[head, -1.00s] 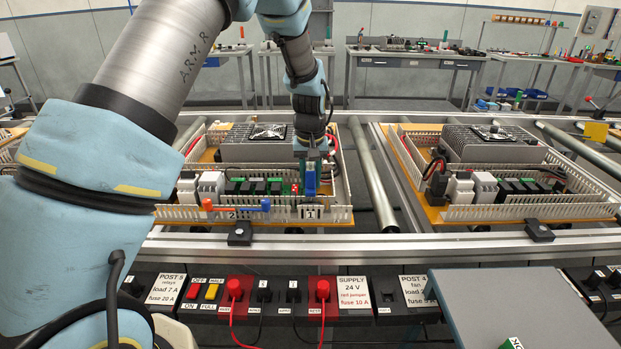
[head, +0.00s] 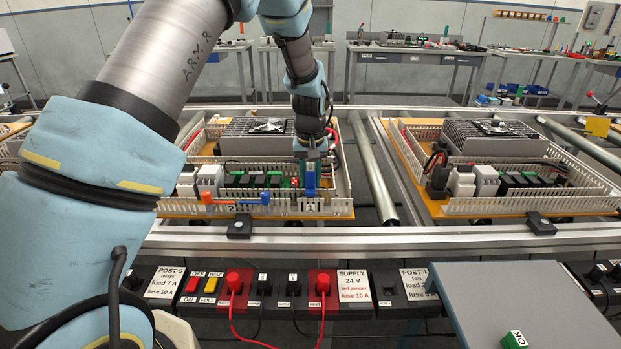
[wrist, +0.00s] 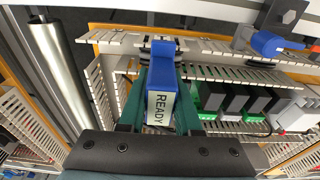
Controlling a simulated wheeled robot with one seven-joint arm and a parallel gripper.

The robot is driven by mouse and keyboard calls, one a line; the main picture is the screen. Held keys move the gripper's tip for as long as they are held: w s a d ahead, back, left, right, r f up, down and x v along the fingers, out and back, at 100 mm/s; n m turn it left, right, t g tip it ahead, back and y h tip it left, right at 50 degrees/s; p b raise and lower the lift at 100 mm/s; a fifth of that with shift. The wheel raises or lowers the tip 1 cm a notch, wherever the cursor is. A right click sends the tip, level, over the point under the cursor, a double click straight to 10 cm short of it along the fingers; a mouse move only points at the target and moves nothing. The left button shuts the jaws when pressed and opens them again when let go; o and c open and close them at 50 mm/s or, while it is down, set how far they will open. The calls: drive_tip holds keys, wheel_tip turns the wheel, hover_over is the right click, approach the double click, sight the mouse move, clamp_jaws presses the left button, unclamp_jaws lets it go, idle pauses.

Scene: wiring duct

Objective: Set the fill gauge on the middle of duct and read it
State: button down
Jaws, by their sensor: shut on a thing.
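My gripper (head: 311,172) is shut on the blue fill gauge (head: 310,186), which stands upright at the front duct (head: 330,206) of the left board, just above the tag marked 1. In the wrist view the gauge (wrist: 161,85) sits between my teal fingers (wrist: 160,103). A pale label on it reads READY. The duct (wrist: 215,73) has white slotted walls and runs across behind the gauge. The gauge's far end is at the duct, but I cannot tell whether it is seated or just above it.
A bar with orange and blue ends (head: 236,201) lies along the front duct near tag 2. Black and green relays (head: 252,182) stand close behind the duct. A second, similar board (head: 500,205) is to the right, past a roller (head: 374,175). Switches and red plugs (head: 235,283) line the front panel.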

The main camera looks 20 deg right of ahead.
sight(310, 168)
drive_tip(key=shift+f+b, duration=0.6)
drive_tip(key=shift+f, duration=0.55)
drive_tip(key=c, duration=0.5)
unclamp_jaws()
drive_tip(key=shift+r, duration=0.15)
drive_tip(key=r, duration=0.3)
drive_tip(key=r+b, duration=0.1)
drive_tip(key=r, duration=0.3)
drive_tip(key=s+r+b, duration=0.1)
drive_tip(key=r, duration=0.2)
drive_tip(key=shift+s+a+r, duration=0.1)
drive_tip(key=shift+a+r, duration=0.1)
drive_tip(key=shift+a, duration=0.1)
